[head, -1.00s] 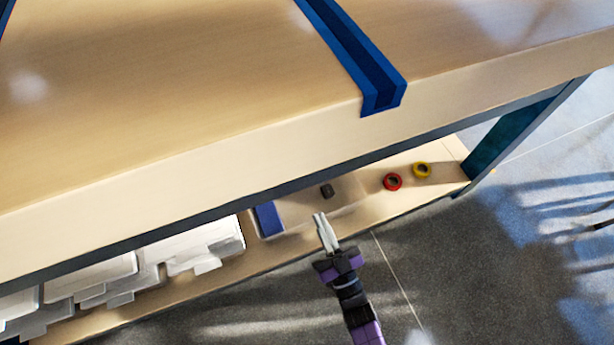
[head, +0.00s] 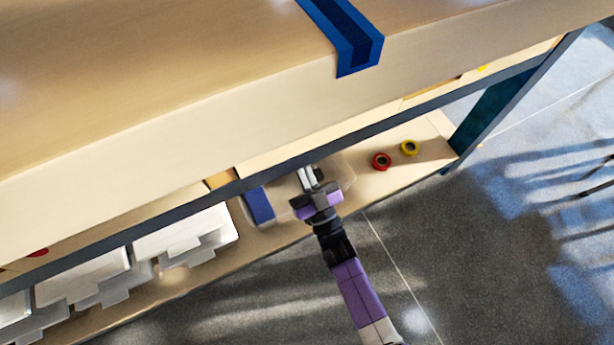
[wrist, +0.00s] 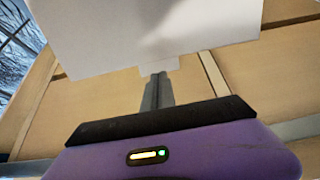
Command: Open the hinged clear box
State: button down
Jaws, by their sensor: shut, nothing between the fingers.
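The clear box (head: 288,213) sits on the lower shelf under the bench. It is see-through and faint, with a blue block (head: 259,205) at its left end. My gripper (head: 307,177) is over the box, fingers shut and empty, partly covering it. In the wrist view, the shut fingers (wrist: 157,90) point at a pale flat panel (wrist: 150,35) with a small tab on its lower edge, at the fingertips. It looks like the box's lid, tilted up, but I cannot be sure; contact is unclear.
The bench top (head: 180,90) overhangs the shelf (head: 395,175) closely above my gripper. Several white lidded boxes (head: 185,232) stand to the left. A red tape roll (head: 381,161) and a yellow one (head: 410,148) lie to the right. The floor (head: 440,250) in front is clear.

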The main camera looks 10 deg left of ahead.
jog(key=shift+x, duration=1.1)
jog(key=w+a+r+p, duration=0.1)
jog(key=w+a+r+g+p, duration=0.1)
jog(key=shift+w+h, duration=0.35)
jog(key=shift+h, duration=0.05)
jog(key=shift+w+a+r, duration=0.25)
jog(key=shift+w+r, duration=0.05)
jog(key=shift+w, duration=0.15)
